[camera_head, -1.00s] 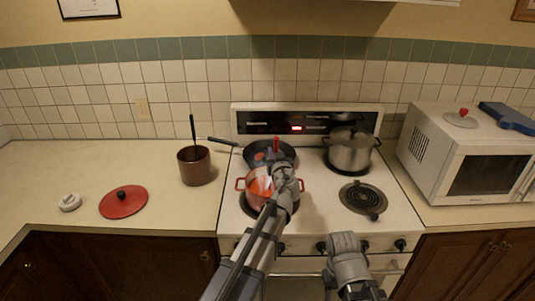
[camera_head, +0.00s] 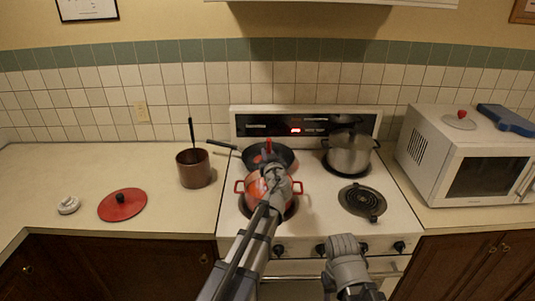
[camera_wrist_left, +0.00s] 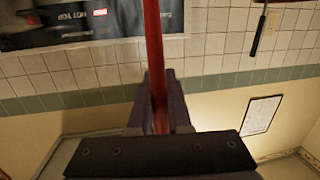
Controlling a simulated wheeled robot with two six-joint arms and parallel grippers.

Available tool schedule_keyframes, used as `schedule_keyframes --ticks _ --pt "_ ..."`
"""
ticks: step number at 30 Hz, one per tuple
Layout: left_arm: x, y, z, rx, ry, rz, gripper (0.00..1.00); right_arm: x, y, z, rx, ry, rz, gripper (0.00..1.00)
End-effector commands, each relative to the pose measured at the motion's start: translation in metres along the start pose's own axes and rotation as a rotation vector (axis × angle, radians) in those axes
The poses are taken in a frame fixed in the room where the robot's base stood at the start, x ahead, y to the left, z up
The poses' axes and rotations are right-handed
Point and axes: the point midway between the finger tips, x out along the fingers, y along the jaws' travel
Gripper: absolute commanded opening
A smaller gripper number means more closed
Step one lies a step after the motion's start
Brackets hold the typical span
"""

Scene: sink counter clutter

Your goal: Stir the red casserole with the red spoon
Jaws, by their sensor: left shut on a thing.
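The red casserole (camera_head: 251,193), with two red side handles, stands on the front left burner, partly covered by my left arm. My left gripper (camera_head: 269,167) is over it, shut on the red spoon. The spoon's handle (camera_head: 268,146) sticks up past the gripper. In the left wrist view the red handle (camera_wrist_left: 153,40) runs upright between the two dark fingers (camera_wrist_left: 160,95). The spoon's lower end is hidden by the gripper. My right gripper (camera_head: 345,248) hangs in front of the stove, and its fingers cannot be made out.
A dark frying pan (camera_head: 283,156) is right behind the casserole. A steel pot (camera_head: 349,155) stands on the back right burner. A red lid (camera_head: 122,205) and a brown pot (camera_head: 195,171) are on the left counter. A microwave (camera_head: 465,160) stands at right.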

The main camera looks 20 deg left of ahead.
Motion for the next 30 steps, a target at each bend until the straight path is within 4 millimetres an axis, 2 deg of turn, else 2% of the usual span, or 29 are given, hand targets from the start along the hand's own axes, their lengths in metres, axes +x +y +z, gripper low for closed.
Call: schedule_keyframes --ticks 30 --pt "-0.022 0.000 -0.073 0.000 0.000 0.000 0.00 -0.074 0.007 0.004 -0.002 0.000 0.000 0.50"
